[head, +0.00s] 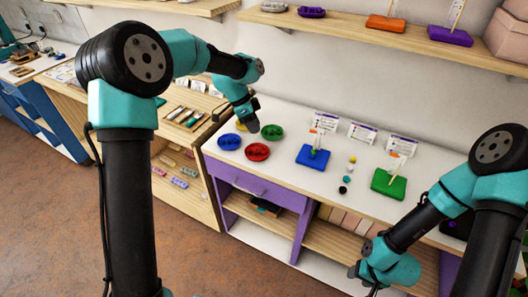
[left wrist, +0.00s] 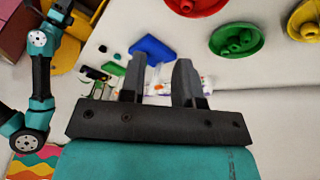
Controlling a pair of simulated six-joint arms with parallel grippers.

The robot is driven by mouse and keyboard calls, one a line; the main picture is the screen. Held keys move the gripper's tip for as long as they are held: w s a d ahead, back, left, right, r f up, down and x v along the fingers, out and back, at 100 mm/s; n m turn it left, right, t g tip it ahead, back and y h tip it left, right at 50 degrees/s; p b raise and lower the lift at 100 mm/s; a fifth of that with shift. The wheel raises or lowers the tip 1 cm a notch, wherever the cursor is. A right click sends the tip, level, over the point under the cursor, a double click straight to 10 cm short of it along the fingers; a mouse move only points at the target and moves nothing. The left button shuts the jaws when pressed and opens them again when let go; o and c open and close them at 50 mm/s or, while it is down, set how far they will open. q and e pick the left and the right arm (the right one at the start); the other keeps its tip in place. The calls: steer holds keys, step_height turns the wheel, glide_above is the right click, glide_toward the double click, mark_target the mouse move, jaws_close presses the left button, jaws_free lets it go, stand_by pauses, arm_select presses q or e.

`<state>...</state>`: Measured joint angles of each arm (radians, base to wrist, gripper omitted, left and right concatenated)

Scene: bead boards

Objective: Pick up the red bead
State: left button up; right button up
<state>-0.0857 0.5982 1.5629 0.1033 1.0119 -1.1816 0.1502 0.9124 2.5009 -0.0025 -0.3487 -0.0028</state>
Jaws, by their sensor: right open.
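A red dish (head: 257,152) stands on the white tabletop, with small red shapes inside; I cannot make out a single bead clearly. It also shows at the top edge of the left wrist view (left wrist: 200,8), partly cut off. No loose red bead is clear elsewhere. My left gripper (head: 252,126) hangs above the tabletop near the red and green dishes. In the left wrist view its two fingers (left wrist: 158,82) stand apart with nothing held between them. My right gripper (head: 364,284) is low at the front, open and empty, away from the dishes.
A green dish (head: 272,131) and a blue dish (head: 229,141) stand beside the red one. A blue board (head: 311,158) and a green board (head: 389,186) with upright pegs stand to the right. Several small loose beads (head: 350,168) lie between the boards. A shelf hangs above.

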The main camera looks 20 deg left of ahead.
arm_select(q)
steer(key=a+r+m, duration=0.1)
steer(key=w+a+r+m, duration=0.1)
steer(key=a, duration=0.1)
steer(key=a+r+m, duration=0.1)
steer(key=shift+w+a+r+t, duration=0.2)
steer(key=shift+w+r+t, duration=0.05)
steer(key=shift+w+t, duration=0.15)
glide_toward(265, 154)
steer(key=shift+w+d+f+y, duration=0.15)
steer(key=shift+w+d+f, duration=0.1)
steer(key=shift+f, duration=0.25)
steer(key=shift+w+d+f+y, duration=0.15)
steer(key=shift+w+d+f, duration=0.1)
steer(key=shift+f, duration=0.3)
steer(key=shift+f, duration=0.1)
steer(key=x, duration=0.4)
steer(key=shift+d+f, duration=0.2)
steer(key=shift+f, duration=0.3)
steer(key=shift+s+f, duration=0.1)
